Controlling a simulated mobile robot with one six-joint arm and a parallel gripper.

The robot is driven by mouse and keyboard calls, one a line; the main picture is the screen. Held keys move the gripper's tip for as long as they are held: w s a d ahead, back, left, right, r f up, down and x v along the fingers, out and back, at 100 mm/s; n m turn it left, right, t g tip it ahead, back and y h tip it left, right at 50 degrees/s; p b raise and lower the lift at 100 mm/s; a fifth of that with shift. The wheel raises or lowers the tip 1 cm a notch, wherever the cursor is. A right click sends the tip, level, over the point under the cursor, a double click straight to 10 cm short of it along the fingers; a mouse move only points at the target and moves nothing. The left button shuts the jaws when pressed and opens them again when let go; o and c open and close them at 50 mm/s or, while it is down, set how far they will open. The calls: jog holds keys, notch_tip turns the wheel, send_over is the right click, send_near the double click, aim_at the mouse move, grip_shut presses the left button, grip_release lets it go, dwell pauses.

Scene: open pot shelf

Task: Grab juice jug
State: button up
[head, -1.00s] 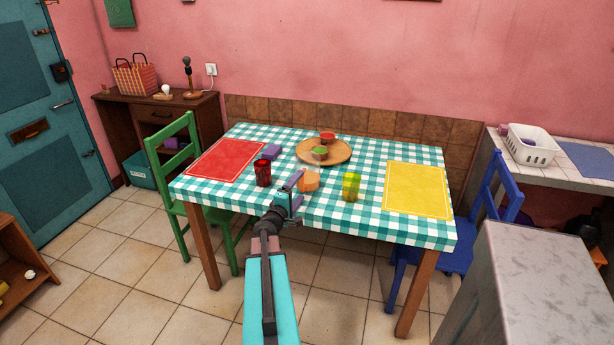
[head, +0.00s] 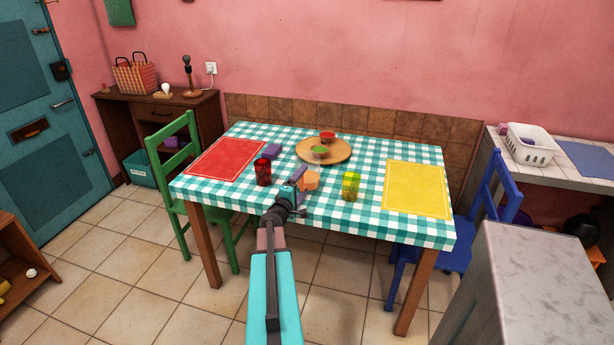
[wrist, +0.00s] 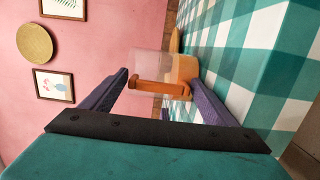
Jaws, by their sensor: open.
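The juice jug (head: 311,181) stands near the front edge of the checked table, partly hidden by my gripper in the head view. In the wrist view the jug (wrist: 183,68) is clear, with orange juice in its lower part and an orange handle turned toward me. The picture there is turned, so the jug lies sideways in it. My gripper (head: 303,188) is open and empty just in front of the jug. In the wrist view its purple fingers (wrist: 158,84) are spread on either side of the handle, and I see no grip on it.
A dark red glass (head: 263,172) stands left of the jug and a yellow-green glass (head: 351,186) right of it. Behind is a round wooden tray (head: 340,156) with red and green bowls. Red (head: 226,157) and yellow (head: 417,189) placemats lie at the sides.

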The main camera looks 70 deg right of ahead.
jog(key=c, duration=1.3)
jog(key=shift+r, duration=0.35)
jog(key=shift+c, duration=0.2)
jog(key=w+a+r+p, duration=0.1)
jog(key=a+r, duration=0.3)
jog(key=a, duration=0.9)
jog(key=shift+a+r+p, duration=0.2)
jog(key=shift+a+p, duration=0.1)
jog(key=shift+p, duration=0.2)
jog(key=shift+w+a+p, duration=0.2)
jog(key=shift+a+p, duration=1)
jog(key=shift+p, duration=1.2)
